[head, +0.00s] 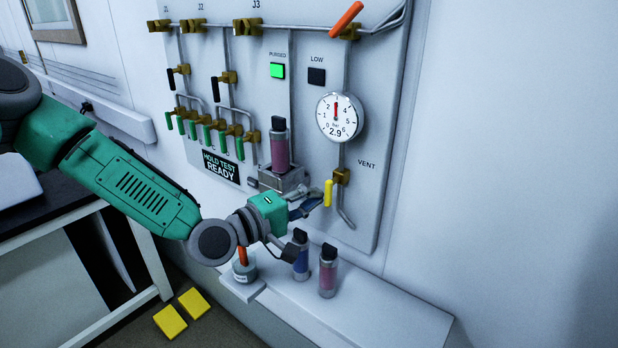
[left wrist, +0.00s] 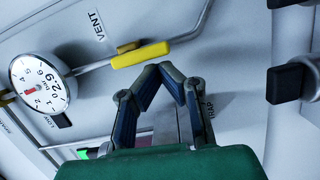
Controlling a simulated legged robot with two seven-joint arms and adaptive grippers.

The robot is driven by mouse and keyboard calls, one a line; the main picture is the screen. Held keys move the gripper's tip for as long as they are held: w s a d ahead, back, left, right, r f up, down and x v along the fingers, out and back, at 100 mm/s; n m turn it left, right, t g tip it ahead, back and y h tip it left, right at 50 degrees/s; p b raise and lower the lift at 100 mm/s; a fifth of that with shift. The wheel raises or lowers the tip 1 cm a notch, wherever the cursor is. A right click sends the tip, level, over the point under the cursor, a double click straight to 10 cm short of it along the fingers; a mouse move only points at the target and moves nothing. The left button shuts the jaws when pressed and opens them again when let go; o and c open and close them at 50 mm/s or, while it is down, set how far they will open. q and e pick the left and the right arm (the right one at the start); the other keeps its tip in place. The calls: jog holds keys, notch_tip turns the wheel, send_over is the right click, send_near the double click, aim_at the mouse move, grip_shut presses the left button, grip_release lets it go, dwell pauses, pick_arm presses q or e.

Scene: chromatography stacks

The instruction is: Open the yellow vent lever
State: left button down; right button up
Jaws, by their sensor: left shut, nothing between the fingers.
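The yellow vent lever (head: 328,194) hangs upright beside the brass vent valve (head: 341,176), under the gauge and left of the VENT label. In the left wrist view the yellow lever (left wrist: 140,54) lies just beyond the fingertips. My left gripper (head: 319,200) reaches in from the left, at the lever's left side. In the left wrist view its fingertips (left wrist: 166,67) meet in a point, with nothing between them. The tips are very close to the lever; I cannot tell if they touch it. My right gripper is not in view.
The gauge (head: 340,117) reads 2.9. A pink-bodied cartridge (head: 279,148) stands in a metal holder left of the lever. A blue cartridge (head: 301,255) and another pink one (head: 328,271) stand on the ledge (head: 385,318) below. The PURGED light (head: 277,71) is green; the sign (head: 221,167) reads HOLD TEST READY.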

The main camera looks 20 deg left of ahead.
pick_arm(q)
jog(key=v, duration=1.2)
dwell(0.5)
jog(key=shift+a, duration=0.1)
